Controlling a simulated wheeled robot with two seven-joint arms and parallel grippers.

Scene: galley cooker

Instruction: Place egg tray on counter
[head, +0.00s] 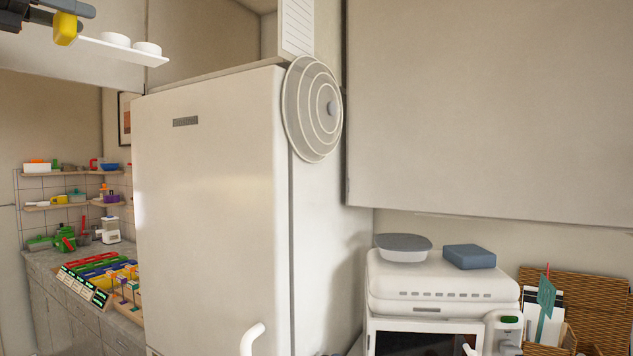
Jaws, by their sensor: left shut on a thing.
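My left gripper (68,30) is at the top left, high up, with a yellow finger pad showing. It is shut on the near left end of a flat white egg tray (125,52). The tray is in the air, roughly level, with two round white cups on it. A grey counter (38,264) runs along the left wall, well below the tray and left of the fridge. My right gripper is out of view.
A tall white fridge (215,200) fills the middle. Coloured boxes (95,266) crowd the visible counter. Wall shelves (70,172) hang above it. At right, a white appliance (440,277) carries a grey dish (403,250) and a blue box (469,257).

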